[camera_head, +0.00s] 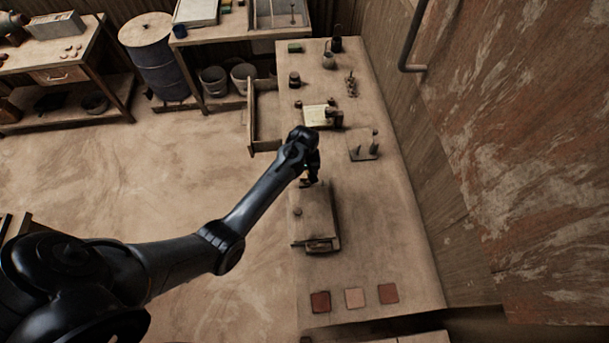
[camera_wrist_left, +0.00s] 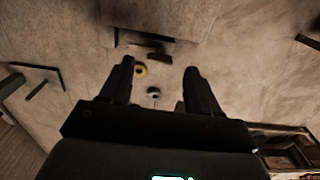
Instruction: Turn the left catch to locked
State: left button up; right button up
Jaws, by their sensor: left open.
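The press (camera_head: 313,212) is a low brown block on the bench, with a bar-like part at its near end. My left gripper (camera_head: 309,181) is at the far end of the press, low over the bench. In the left wrist view, its two dark fingers (camera_wrist_left: 158,68) are spread apart with nothing held between them. A brown bar (camera_wrist_left: 150,51) lies just beyond, at the edge of a block. I cannot tell which piece is the left catch or how it is turned.
Three square tiles, including a dark red one (camera_head: 320,302), lie at the bench's near end. A pale block (camera_head: 315,116), a plate with upright pegs (camera_head: 364,151) and small pots stand farther back. An open drawer (camera_head: 266,143) juts out left. The bench right of the press is clear.

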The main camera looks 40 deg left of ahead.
pick_arm(q)
jog(key=shift+f, duration=1.6)
jog(key=shift+c, duration=0.2)
jog(key=c, duration=1)
